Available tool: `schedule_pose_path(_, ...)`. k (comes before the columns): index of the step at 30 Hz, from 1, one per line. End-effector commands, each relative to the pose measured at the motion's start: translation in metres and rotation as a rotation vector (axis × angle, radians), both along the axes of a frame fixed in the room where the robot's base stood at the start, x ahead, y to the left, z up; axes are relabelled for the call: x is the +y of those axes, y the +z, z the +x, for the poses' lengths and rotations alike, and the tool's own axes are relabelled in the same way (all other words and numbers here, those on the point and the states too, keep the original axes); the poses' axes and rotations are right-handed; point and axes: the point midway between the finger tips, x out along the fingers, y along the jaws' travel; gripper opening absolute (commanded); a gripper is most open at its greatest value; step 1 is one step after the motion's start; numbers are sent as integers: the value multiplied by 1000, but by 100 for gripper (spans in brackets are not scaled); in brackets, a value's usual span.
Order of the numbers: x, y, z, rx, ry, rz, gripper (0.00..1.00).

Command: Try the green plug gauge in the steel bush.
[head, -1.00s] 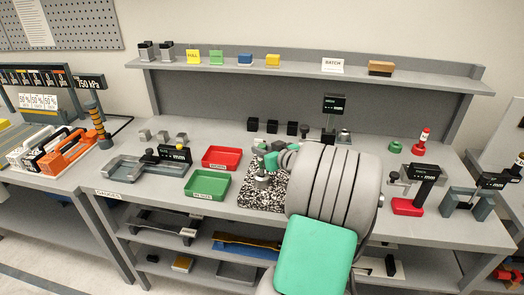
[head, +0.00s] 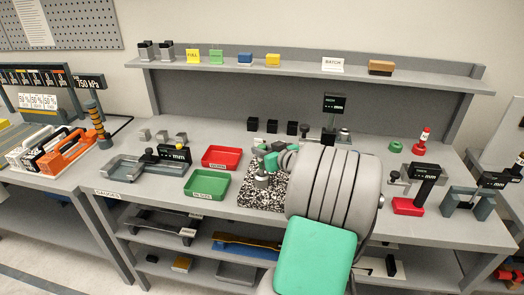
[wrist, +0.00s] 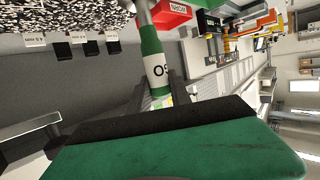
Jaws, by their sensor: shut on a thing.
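The green plug gauge (wrist: 153,52) is in my gripper, with a white band marked GO and a bright metal end towards the top of the wrist view. My gripper (head: 266,158) has green fingers and is shut on the gauge, over the speckled plate (head: 246,197). One green finger with a dark pad fills the bottom of the wrist view. The steel bush (head: 262,181) looks like a small silvery cylinder on the plate, just below my gripper in the head view. Whether the gauge touches the bush cannot be told.
A red tray (head: 221,157) and a green tray (head: 207,185) lie left of the plate. Several black blocks (head: 272,126) stand behind it. My arm hides the bench to its right. A red-based gauge stand (head: 408,206) is further right.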

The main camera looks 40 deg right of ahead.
Motion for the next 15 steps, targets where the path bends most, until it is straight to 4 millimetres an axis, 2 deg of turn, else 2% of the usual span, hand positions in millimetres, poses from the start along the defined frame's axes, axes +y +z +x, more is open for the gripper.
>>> schedule_pose_path(15,0,-5,0,-1,0,-1,0)
